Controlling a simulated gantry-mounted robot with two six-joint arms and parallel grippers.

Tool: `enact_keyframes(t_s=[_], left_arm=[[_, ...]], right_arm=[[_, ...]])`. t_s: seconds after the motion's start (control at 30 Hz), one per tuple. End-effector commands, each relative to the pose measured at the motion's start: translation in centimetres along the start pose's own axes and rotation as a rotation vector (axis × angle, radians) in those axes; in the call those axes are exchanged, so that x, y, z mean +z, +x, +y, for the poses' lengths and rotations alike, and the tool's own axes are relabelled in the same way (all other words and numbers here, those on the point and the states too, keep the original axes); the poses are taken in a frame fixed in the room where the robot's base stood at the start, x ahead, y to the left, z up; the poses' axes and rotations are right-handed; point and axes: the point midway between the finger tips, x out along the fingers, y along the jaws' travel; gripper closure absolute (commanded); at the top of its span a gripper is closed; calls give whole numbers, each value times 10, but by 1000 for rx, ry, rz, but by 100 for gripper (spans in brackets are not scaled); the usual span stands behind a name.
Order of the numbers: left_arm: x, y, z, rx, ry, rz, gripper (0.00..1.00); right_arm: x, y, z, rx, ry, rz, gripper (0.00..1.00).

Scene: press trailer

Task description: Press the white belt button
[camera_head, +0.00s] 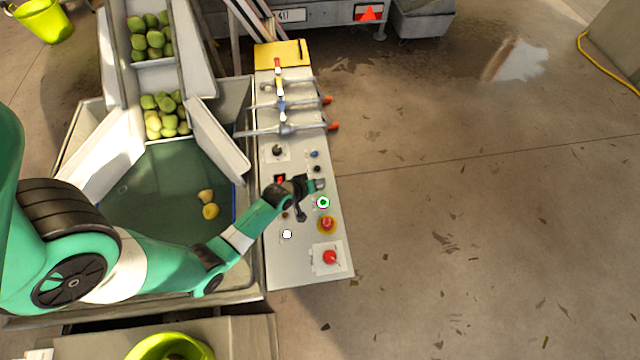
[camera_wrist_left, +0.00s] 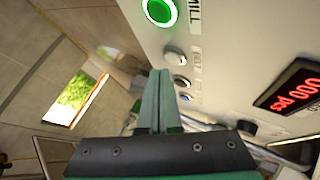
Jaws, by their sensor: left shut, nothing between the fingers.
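A small round white button (camera_head: 287,234) sits on the lower left part of the grey control panel (camera_head: 295,268) in the head view. My right gripper is not in view.
A green-lit button (camera_head: 323,202), marked MILL in the wrist view (camera_wrist_left: 160,11), is just below my gripper. Red buttons (camera_head: 327,223) (camera_head: 330,257) are lower right. Levers (camera_head: 290,128) stand farther up.

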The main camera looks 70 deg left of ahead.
Motion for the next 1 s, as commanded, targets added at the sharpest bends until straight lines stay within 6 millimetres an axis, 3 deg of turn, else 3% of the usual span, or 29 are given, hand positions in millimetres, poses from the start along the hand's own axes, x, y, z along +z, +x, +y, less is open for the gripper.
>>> enact_keyframes(t_s=[1.0], left_arm=[[5, 7, -5, 0, 0, 0, 100]], right_arm=[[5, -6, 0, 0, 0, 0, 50]])
